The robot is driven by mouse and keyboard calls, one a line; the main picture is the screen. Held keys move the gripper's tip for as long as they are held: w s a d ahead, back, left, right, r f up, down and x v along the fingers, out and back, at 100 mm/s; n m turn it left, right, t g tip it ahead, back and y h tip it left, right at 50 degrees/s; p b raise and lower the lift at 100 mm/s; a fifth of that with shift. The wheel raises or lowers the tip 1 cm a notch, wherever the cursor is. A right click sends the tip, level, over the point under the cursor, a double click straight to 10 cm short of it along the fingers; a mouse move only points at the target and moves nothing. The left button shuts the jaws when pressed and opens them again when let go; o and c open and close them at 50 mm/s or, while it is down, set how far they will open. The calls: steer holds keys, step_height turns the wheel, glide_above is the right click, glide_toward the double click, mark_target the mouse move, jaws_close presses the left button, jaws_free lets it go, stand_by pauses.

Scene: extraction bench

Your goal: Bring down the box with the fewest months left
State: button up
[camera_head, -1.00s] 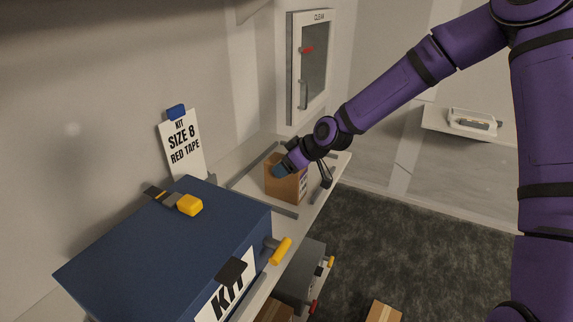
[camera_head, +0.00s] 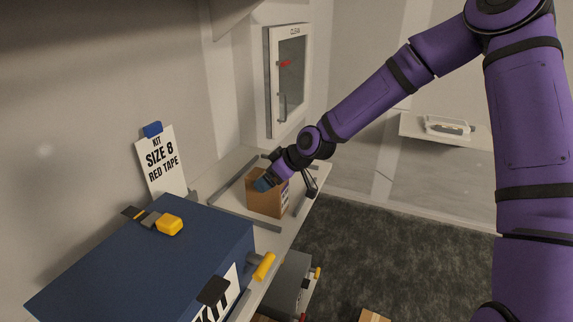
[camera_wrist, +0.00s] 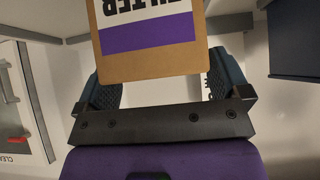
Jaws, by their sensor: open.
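A brown cardboard box (camera_head: 262,204) with a white and purple label stands on the shelf inside a grey rail frame. In the wrist view the box (camera_wrist: 150,65) shows its label upside down, with part of a word ending in "LTER"; no months figure is readable. My gripper (camera_head: 266,182) is at the top of this box. In the wrist view its dark blue fingers lie on either side of the box, and the jaws are open. Contact between fingers and box cannot be told.
A large blue KIT case (camera_head: 150,262) with yellow handles fills the near shelf. A "SIZE 8 RED TAPE" sign (camera_head: 162,162) stands behind it. A cabinet (camera_head: 287,82) marked CLEAN hangs beyond the box. Another cardboard box (camera_head: 373,315) shows low down. Dark floor (camera_head: 390,235) lies open at right.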

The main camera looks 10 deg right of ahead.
steer(key=v, duration=1)
steer(key=shift+s+r, duration=0.2)
steer(key=shift+r, duration=0.05)
steer(key=shift+d, duration=0.1)
steer(key=s+d+r+m+h, duration=0.2)
steer(key=s+d+r, duration=0.3)
steer(key=s, duration=0.5)
steer(key=s+d+r+m+h, duration=0.3)
steer(key=s+d+r+m, duration=0.2)
steer(key=s, duration=0.6)
steer(key=s+d+r+m+h, duration=0.2)
steer(key=s+d+r+m, duration=0.2)
steer(key=s, duration=0.7)
step_height(320, 180, up, 4)
steer(key=shift+d+f+h, duration=0.2)
steer(key=shift+d+h, duration=0.1)
steer(key=shift+d, duration=0.75)
